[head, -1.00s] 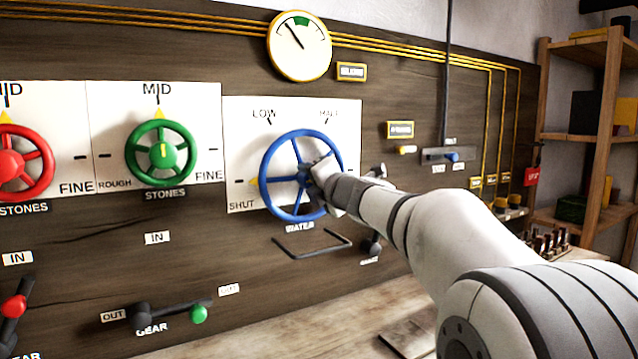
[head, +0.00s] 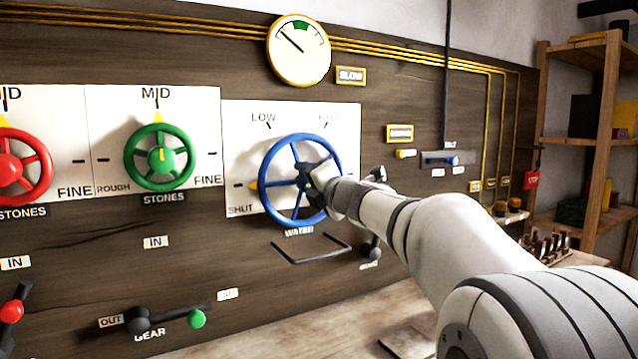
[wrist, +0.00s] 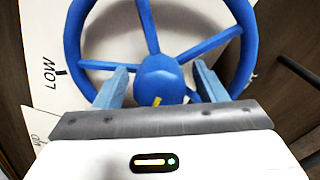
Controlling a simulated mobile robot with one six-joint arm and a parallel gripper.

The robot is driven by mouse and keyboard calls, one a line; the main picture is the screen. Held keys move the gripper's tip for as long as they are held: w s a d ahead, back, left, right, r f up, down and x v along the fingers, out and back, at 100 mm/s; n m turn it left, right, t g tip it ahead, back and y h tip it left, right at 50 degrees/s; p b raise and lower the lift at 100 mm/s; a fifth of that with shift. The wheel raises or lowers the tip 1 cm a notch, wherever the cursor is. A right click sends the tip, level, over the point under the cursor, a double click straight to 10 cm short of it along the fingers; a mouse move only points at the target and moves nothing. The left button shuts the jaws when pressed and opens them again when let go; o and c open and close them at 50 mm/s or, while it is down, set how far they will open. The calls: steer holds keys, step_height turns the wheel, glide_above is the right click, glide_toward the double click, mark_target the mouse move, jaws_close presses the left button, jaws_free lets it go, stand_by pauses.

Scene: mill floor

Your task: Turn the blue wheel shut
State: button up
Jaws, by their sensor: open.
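The blue wheel (head: 268,165) is mounted on a white plate (head: 240,130) marked LOW, HALF and SHUT, with WATER below it. A yellow pointer (head: 252,185) at its left side points left, to the dash above SHUT. My gripper (head: 313,187) is at the wheel's middle, partly hiding the hub and right spokes. In the wrist view, my open fingers (wrist: 160,86) stand on either side of the blue hub (wrist: 158,75), among the spokes. Whether they touch it I cannot tell.
A green wheel (head: 160,157) and a red wheel (head: 12,168) are to the left. A round gauge (head: 299,50) is above. A black bar handle (head: 312,258) and a dark lever knob (head: 370,248) are below the blue wheel. Wooden shelves (head: 585,137) stand at right.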

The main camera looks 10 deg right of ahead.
steer(key=v, duration=0.7)
steer(key=shift+s, duration=0.4)
steer(key=shift+d, duration=0.1)
steer(key=s+d+f+m+g+h+p, duration=0.5)
steer(key=s+m+h+p, duration=0.45)
steer(key=m, duration=0.75)
steer(key=s+a+f+m+g+y+p, duration=0.1)
steer(key=s+a+f+m+g+p, duration=0.2)
steer(key=s, duration=0.7)
steer(key=s+a+f+m+g+y+p, duration=0.2)
steer(key=s+f+m+g, duration=0.4)
steer(key=s+f, duration=0.3)
steer(key=shift+s+a+f+m+g+p, duration=0.3)
steer(key=shift+s+a+m+p, duration=0.25)
steer(key=shift+s+p, duration=0.4)
steer(key=shift+w+d+r+y, duration=0.1)
steer(key=shift+w+y, duration=0.1)
steer(key=shift+y, duration=0.05)
steer(key=shift+c, duration=0.2)
